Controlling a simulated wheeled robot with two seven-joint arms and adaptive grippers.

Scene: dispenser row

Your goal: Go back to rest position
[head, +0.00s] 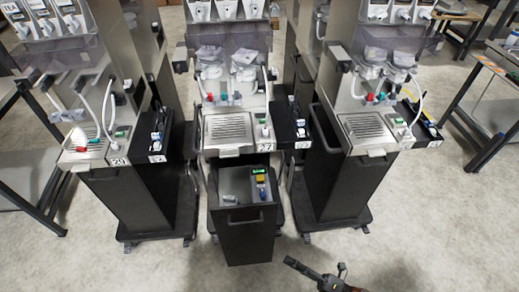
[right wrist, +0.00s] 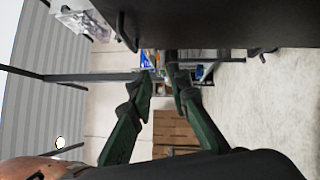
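My right gripper (head: 318,268) shows at the bottom of the head view, over the pale floor in front of the machines. In the right wrist view its two dark green fingers (right wrist: 159,78) stand a little apart with nothing held between them. It is clear of the middle dispenser (head: 230,130) and its pulled-out dark bin (head: 245,235). My left gripper is not in the head view.
A left dispenser (head: 90,130) and a right dispenser (head: 375,130) flank the middle one. Small items lie in the open bin. A dark-framed table (head: 485,110) stands at the right, and the pale floor (head: 440,220) is free at the lower right.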

